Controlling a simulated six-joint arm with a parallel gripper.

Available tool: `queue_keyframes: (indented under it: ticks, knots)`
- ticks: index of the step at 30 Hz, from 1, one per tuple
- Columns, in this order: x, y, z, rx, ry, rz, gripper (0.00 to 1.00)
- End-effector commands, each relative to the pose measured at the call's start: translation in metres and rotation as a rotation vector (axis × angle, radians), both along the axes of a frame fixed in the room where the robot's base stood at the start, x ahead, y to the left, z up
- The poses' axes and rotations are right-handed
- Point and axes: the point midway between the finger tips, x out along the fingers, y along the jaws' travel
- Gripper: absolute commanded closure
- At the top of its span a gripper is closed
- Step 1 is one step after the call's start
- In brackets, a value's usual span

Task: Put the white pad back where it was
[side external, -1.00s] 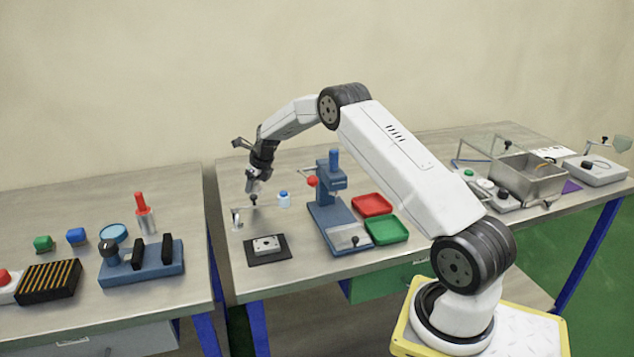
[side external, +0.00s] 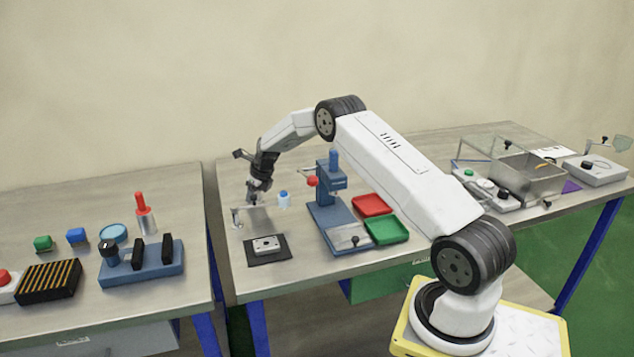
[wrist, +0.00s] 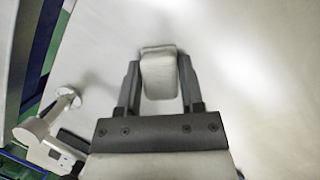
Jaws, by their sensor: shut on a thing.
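The white pad (wrist: 159,78) sits between the two fingers of my gripper (wrist: 160,85) in the wrist view. The fingers are shut on its sides, and its rounded far end sticks out a little past them. In the side view my gripper (side external: 254,198) is low over the back left of the middle table, behind the small metal post (side external: 237,217) and left of the blue-capped bottle. The pad is too small to make out there, and whether it touches the table cannot be told.
A white plate (side external: 266,245) on a black mat (side external: 281,254) lies in front of the post. The blue-capped bottle (side external: 283,201) and a blue press (side external: 330,215) stand to the right. Red (side external: 371,204) and green (side external: 386,229) trays lie beyond. Tabletop left of the post is bare.

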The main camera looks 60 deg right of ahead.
Motion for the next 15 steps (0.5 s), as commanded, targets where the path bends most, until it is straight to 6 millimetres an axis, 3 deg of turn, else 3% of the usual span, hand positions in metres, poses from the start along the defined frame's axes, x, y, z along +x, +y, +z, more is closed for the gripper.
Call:
queue_keyframes:
  ticks: [2, 3, 5, 6, 15]
  knots:
    - [0.0, 0.0, -0.0019, 0.0, 0.0, 0.0, 1.0]
    - [0.0, 0.0, -0.0016, 0.0, 0.0, 0.0, 0.39]
    - [0.0, 0.0, -0.0016, 0.0, 0.0, 0.0, 0.2]
    - [0.0, 0.0, -0.0016, 0.0, 0.0, 0.0, 0.16]
    - [0.0, 0.0, -0.0012, 0.0, 0.0, 0.0, 0.16]
